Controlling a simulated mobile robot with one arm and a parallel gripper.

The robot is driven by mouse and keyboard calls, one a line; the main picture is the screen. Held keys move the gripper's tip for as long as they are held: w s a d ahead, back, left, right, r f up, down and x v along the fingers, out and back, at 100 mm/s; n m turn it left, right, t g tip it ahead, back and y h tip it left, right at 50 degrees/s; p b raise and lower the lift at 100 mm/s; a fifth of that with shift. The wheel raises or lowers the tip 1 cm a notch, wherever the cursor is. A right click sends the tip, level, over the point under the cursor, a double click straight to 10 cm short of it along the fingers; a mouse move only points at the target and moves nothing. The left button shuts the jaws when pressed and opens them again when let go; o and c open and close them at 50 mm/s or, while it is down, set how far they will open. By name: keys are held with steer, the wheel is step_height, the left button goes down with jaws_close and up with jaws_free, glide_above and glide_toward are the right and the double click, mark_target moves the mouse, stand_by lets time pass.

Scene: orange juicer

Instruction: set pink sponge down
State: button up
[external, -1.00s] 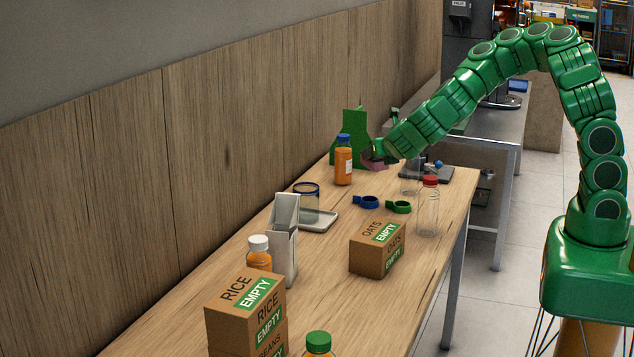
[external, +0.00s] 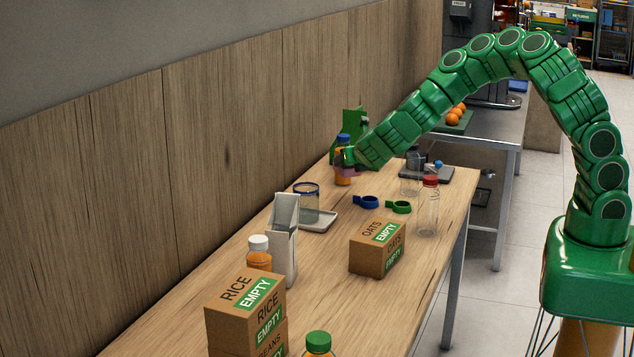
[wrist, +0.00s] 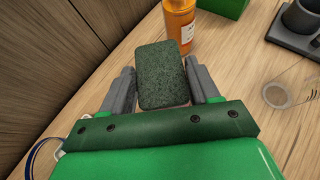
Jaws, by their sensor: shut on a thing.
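My gripper (external: 347,160) is over the far part of the wooden table, in front of the blue-capped orange bottle (external: 343,141). It is shut on the sponge (external: 349,172), whose pink side shows just below the fingers in the external view. In the wrist view the sponge (wrist: 162,76) lies between the two grey fingers (wrist: 160,85), with its dark green scouring face toward the camera. Whether its underside touches the table cannot be told.
The orange bottle (wrist: 180,22) stands just beyond the sponge. Wooden wall panels border the table.

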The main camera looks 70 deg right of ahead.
mark_target(339, 173)
steer(key=shift+w+d+f, duration=0.2)
steer(key=shift+w+f, duration=0.5)
steer(key=shift+f, duration=0.2)
steer(key=shift+w+d+f, duration=0.2)
steer(key=shift+w+f, duration=0.5)
steer(key=shift+f, duration=0.25)
steer(key=shift+w+d+f, duration=0.2)
steer(key=shift+w+f, duration=0.5)
steer(key=shift+f, duration=1.8)
steer(key=shift+w, duration=0.1)
steer(key=o, duration=1)
steer(key=shift+r, duration=0.1)
